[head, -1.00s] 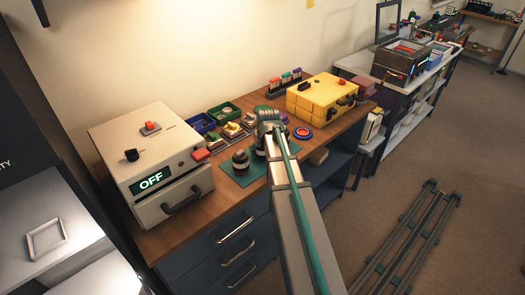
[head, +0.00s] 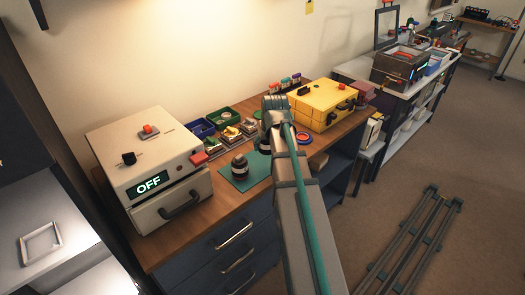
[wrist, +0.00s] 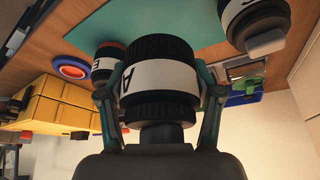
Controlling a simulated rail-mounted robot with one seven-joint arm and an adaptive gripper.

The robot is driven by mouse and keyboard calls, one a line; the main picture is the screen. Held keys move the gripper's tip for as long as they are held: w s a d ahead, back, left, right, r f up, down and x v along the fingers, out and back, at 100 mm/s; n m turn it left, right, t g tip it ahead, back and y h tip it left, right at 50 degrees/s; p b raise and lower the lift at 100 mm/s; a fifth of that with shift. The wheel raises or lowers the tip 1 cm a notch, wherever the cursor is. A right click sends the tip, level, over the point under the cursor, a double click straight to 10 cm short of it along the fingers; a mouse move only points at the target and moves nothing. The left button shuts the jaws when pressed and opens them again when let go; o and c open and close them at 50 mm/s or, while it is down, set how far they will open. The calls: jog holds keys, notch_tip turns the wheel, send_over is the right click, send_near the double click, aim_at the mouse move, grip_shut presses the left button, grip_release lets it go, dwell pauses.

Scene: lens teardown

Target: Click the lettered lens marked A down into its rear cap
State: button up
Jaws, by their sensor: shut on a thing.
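The lens marked A (wrist: 160,80) is black with a white band and fills the middle of the wrist view. My gripper (wrist: 160,88) is shut on it, one finger on each side. The lens's wide ribbed end points away from my palm, toward the teal mat (wrist: 190,20). I cannot tell whether anything is under that end, and its rear cap cannot be made out. In the head view my gripper and the held lens are mostly hidden behind my arm.
A lens marked E (wrist: 105,62) stands close to my left finger in the wrist view. Another lens (head: 240,166) stands on the mat. A red and blue ring (wrist: 71,67) lies beyond lens E. A yellow case (head: 325,103) and a white OFF box (head: 150,165) flank the mat.

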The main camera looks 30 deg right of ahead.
jog(key=s+r+b, duration=0.1)
jog(key=s+r, duration=0.3)
jog(key=s, duration=0.5)
jog(key=p, duration=0.6)
send_over(301, 135)
jog(key=s, duration=0.2)
jog(key=f, duration=0.5)
jog(key=shift+w+a+f, duration=0.2)
jog(key=shift+a+f, duration=0.05)
jog(key=shift+f, duration=0.05)
jog(key=shift+w+d, duration=0.1)
jog(key=shift+w, duration=0.2)
jog(key=shift+f+b, duration=1.2)
jog(key=shift+f, duration=1.35)
jog(key=shift+s+f, duration=0.1)
jog(key=shift+f, duration=0.7)
dwell(0.6)
